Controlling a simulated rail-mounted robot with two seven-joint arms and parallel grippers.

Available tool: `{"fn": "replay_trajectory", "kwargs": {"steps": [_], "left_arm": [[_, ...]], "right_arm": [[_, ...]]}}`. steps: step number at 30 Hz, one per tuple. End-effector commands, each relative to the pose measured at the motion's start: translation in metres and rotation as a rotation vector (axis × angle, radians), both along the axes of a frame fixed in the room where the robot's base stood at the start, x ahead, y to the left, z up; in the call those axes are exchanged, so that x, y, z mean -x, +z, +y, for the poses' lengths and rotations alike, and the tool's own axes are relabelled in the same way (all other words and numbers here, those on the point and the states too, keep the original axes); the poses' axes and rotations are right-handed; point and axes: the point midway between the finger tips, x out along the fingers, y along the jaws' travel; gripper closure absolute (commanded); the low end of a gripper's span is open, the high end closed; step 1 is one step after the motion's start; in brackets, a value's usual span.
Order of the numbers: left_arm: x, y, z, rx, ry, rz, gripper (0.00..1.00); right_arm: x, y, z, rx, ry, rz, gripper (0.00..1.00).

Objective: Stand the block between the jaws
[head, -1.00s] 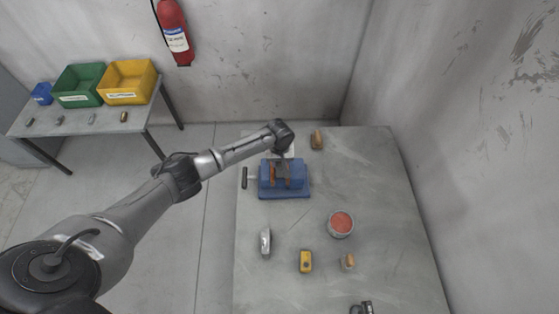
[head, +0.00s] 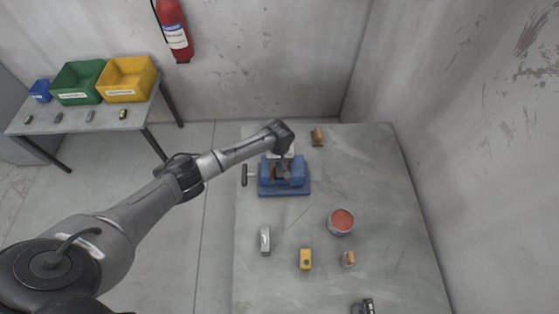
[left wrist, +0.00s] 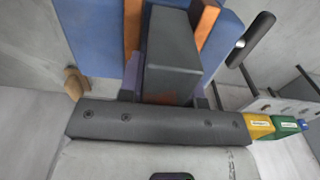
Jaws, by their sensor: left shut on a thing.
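A blue vise (head: 297,190) with orange jaw faces stands on the back part of the table. My left gripper (head: 282,170) reaches down over it. In the left wrist view, the left gripper (left wrist: 168,88) is shut on a dark grey block (left wrist: 173,55). The block's far part lies between the two orange jaw faces of the vise (left wrist: 95,40). I cannot tell whether the block touches the jaws or rests on the vise bottom. In the head view the gripper mostly hides the block.
The vise handle (head: 245,175) sticks out left. A tin with red contents (head: 341,222), a yellow item (head: 305,259), a silver item (head: 265,240) and small brown-topped pieces (head: 318,136) lie on the table. Green (head: 78,82) and yellow (head: 127,79) bins stand on a side table.

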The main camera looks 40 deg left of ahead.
Motion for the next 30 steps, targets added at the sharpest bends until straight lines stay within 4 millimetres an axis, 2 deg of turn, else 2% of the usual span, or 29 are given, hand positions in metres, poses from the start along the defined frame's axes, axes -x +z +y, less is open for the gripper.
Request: {"fn": "replay_trajectory", "kwargs": {"steps": [1,2,10,16,20,23,30], "left_arm": [[-0.002,0.001,0.0,0.002,0.001,-0.006,1.0],[-0.002,0.002,0.0,0.002,0.001,-0.006,0.65],[-0.001,0.001,0.0,0.0,0.0,-0.003,0.4],[0.002,-0.003,0.0,-0.002,0.0,0.004,0.38],[0.001,0.002,0.0,0.0,-0.001,0.001,0.38],[0.0,0.013,0.001,-0.001,-0.001,-0.001,0.38],[0.0,0.06,0.001,-0.001,-0.002,-0.005,0.38]], "right_arm": [[0.0,-0.001,0.0,-0.001,-0.001,0.0,0.57],[0.0,0.0,0.0,-0.001,-0.001,0.0,0.57],[0.0,0.0,0.0,-0.001,-0.001,0.0,0.57],[0.0,-0.001,0.0,0.0,0.0,0.0,0.57],[0.0,-0.001,-0.001,0.004,0.003,0.0,0.57],[0.0,0.0,-0.002,0.007,0.005,0.0,0.57],[0.0,-0.001,-0.003,0.009,0.005,0.0,0.57]]}}
